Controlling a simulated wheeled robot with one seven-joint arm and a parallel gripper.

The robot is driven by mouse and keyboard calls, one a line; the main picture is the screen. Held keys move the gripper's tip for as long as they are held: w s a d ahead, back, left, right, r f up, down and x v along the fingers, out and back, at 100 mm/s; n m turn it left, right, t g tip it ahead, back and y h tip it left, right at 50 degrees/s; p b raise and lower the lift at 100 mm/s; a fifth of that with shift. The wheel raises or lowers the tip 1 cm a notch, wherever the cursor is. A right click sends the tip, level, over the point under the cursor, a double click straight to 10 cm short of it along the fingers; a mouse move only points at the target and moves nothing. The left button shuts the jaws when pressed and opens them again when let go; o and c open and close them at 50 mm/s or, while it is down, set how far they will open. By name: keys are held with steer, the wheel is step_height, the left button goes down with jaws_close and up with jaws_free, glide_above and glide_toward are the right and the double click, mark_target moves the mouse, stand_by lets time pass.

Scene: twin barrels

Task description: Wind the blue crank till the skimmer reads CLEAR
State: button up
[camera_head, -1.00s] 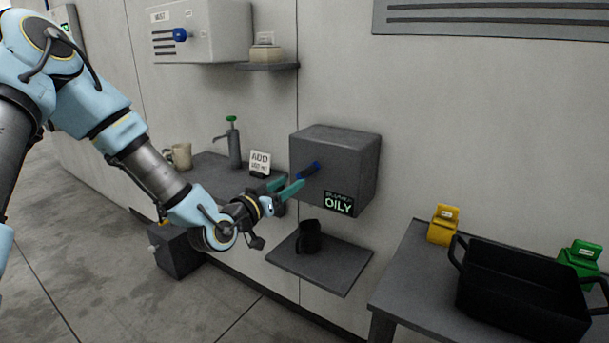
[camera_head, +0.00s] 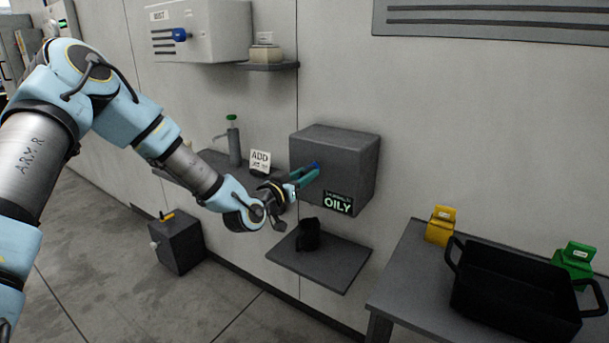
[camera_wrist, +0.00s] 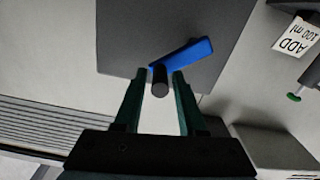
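The skimmer is a grey box (camera_head: 345,150) on the wall, and its display (camera_head: 338,203) reads OILY. Its blue crank arm shows in the wrist view (camera_wrist: 184,53), with a dark knob (camera_wrist: 160,80) at its end. My gripper (camera_head: 312,172) is in front of the box at the crank. In the wrist view its two green fingers (camera_wrist: 165,85) stand apart on either side of the knob, with gaps visible, so it is open around the knob and not clamped. In the head view the fingers hide most of the crank.
A black mug (camera_head: 308,236) stands on the shelf (camera_head: 335,268) below the box. A side shelf holds a pump bottle (camera_head: 233,145) and an ADD sign (camera_head: 260,161). A table at right holds a yellow box (camera_head: 440,226), a black tub (camera_head: 515,290) and a green box (camera_head: 573,259).

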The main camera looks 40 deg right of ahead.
jaws_close()
stand_by(1.1)
